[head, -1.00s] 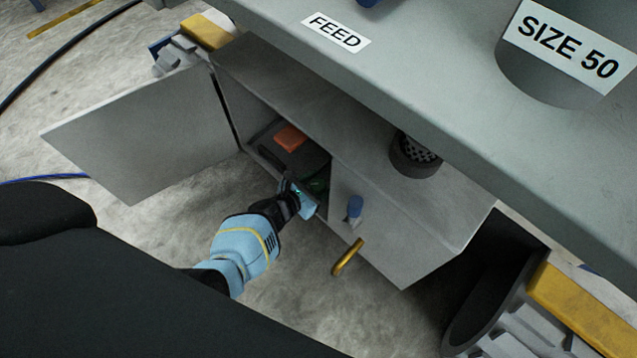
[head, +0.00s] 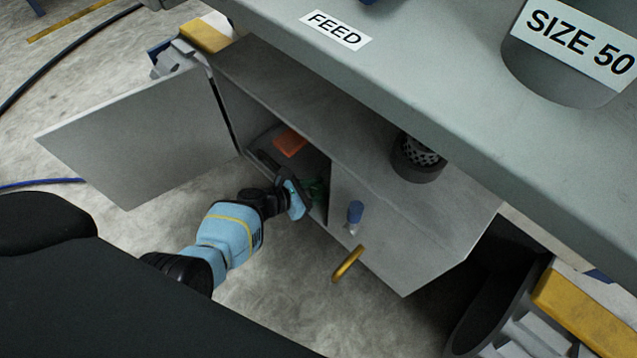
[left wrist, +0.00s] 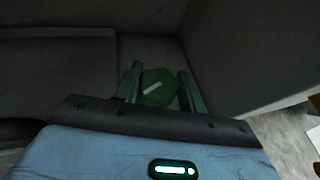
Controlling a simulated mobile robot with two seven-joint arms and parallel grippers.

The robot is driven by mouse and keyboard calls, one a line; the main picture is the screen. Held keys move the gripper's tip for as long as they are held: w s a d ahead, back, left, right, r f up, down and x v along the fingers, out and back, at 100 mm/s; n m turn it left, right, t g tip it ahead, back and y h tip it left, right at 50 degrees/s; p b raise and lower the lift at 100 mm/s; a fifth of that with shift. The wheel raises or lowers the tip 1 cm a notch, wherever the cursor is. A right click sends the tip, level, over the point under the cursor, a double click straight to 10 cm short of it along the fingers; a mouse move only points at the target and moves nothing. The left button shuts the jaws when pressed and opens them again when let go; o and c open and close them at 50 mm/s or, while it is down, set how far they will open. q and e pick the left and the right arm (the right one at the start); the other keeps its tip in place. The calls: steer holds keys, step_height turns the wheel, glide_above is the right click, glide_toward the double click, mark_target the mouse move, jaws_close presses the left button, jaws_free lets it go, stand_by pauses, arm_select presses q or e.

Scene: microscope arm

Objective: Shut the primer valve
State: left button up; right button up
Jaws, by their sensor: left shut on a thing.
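The primer valve shows as a round green knob (left wrist: 158,88) with a pale bar mark, inside the open cabinet, in the left wrist view. The pale bar runs at a slant. My left gripper (left wrist: 160,90) has its two green fingers on either side of the knob and is shut on it. In the head view my left gripper (head: 312,190) reaches into the cabinet opening, and a little green shows at its tip. The gripper and dark interior hide most of the valve there. My right gripper is not in view.
The grey cabinet (head: 400,215) has its door (head: 135,135) swung open to the left. An orange block (head: 290,142) lies inside. A grey bench (head: 430,90) overhangs above.

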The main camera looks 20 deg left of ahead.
arm_select(q)
steer(key=shift+m+g+h+b, duration=0.65)
steer(key=shift+m+g+h, duration=0.15)
steer(key=shift+m+h, duration=0.25)
steer(key=shift+m, duration=0.25)
steer(key=o, duration=1)
steer(key=p+v, duration=0.5)
steer(key=v, duration=0.3)
steer(key=shift+w, duration=0.1)
